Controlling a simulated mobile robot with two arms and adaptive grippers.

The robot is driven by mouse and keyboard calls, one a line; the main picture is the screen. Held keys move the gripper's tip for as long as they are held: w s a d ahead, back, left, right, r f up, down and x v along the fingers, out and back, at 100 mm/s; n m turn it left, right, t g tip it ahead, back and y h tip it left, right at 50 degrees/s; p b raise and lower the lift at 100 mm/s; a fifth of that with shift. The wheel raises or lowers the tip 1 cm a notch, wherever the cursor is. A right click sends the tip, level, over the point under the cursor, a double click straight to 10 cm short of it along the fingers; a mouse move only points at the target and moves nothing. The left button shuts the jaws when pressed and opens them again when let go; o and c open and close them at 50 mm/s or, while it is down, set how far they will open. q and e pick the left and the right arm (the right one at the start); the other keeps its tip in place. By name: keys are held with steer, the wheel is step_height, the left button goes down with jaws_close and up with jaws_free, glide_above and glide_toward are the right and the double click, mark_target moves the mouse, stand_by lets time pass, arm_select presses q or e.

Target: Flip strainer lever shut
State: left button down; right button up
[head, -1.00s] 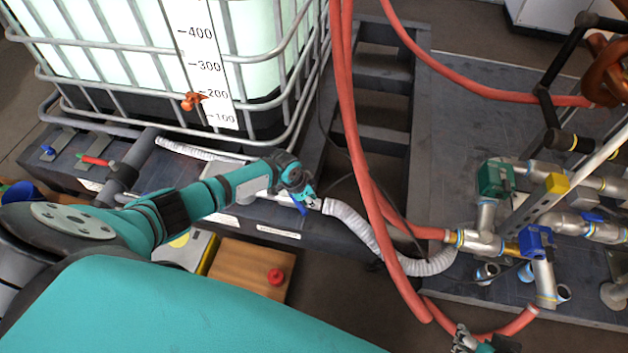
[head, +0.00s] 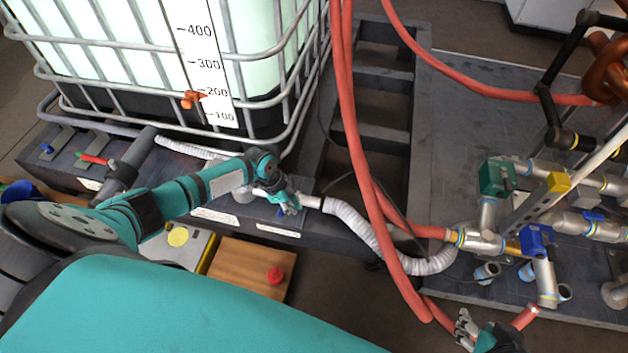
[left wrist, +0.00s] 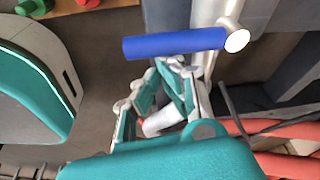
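A blue lever (left wrist: 175,43) on a metal valve pipe (left wrist: 213,25) lies crosswise above my left gripper (left wrist: 168,72) in the left wrist view. My left gripper's fingertips come together just below the lever's middle, with no object seen between them; touching or apart cannot be told. In the head view my left gripper (head: 290,206) is beside the pipe end by the white hose, and only a bit of the blue lever (head: 282,211) shows there. My right gripper (head: 466,328) is at the bottom edge by a red hose, its opening unclear.
A caged water tank (head: 150,60) stands behind my left arm. A white corrugated hose (head: 350,222) and red hoses (head: 362,160) run right of the left gripper. A wooden box with a red button (head: 275,275) is below. Pipes with a blue valve (head: 536,240) are at right.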

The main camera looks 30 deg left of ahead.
arm_select(q)
steer(key=shift+s+a, duration=0.15)
steer(key=shift+a, duration=0.1)
arm_select(e)
steer(key=shift+s+d+f, duration=0.1)
steer(key=shift+s+d, duration=0.05)
steer(key=shift+s, duration=0.1)
steer(key=shift+s+f, duration=0.1)
arm_select(q)
steer(key=v, duration=1.2)
steer(key=shift+d, duration=0.15)
